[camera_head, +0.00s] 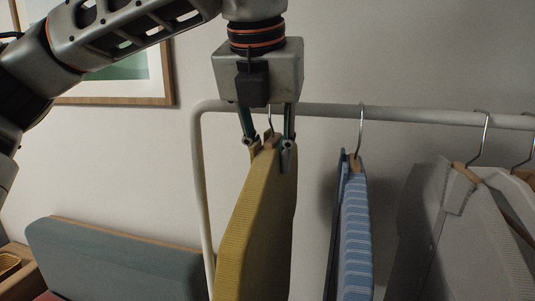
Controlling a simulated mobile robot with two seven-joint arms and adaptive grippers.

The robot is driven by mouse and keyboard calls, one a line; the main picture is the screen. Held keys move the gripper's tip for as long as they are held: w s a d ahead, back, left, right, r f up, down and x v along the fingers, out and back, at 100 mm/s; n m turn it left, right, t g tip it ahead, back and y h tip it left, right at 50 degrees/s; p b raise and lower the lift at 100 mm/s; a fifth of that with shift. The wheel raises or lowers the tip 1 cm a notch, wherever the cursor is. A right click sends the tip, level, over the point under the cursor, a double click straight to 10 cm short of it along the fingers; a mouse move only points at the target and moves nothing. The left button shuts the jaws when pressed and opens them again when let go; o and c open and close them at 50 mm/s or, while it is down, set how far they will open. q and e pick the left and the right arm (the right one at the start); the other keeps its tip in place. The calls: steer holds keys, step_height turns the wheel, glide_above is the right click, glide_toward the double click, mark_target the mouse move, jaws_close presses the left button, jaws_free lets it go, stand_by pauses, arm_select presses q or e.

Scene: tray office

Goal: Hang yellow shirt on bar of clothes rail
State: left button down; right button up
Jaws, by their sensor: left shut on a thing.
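The yellow shirt (255,225) hangs upright below my left gripper (268,142), on a wooden hanger. The gripper points down and its fingers are shut on the top of the shirt and hanger. The hanger's metal hook shows between the fingers, close to the bar (320,110) of the white clothes rail. The gripper body is in front of part of the bar, and I cannot tell whether the hook rests on it. My right gripper is not in view.
A blue striped shirt (355,225) hangs on the bar to the right, with a gap between it and the yellow shirt. Grey and pale garments (445,235) hang further right. A grey-green seat back (110,258) stands at lower left. A framed picture (120,75) is on the wall.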

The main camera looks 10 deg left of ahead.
arm_select(q)
steer(key=shift+w+r+p, duration=0.1)
steer(key=shift+w+p, duration=0.25)
steer(key=shift+w, duration=0.65)
steer(key=shift+w+f, duration=0.15)
steer(key=shift+f, duration=0.05)
steer(key=shift+f+b, duration=1.05)
steer(key=shift+f, duration=0.2)
steer(key=c, duration=1.7)
jaws_free()
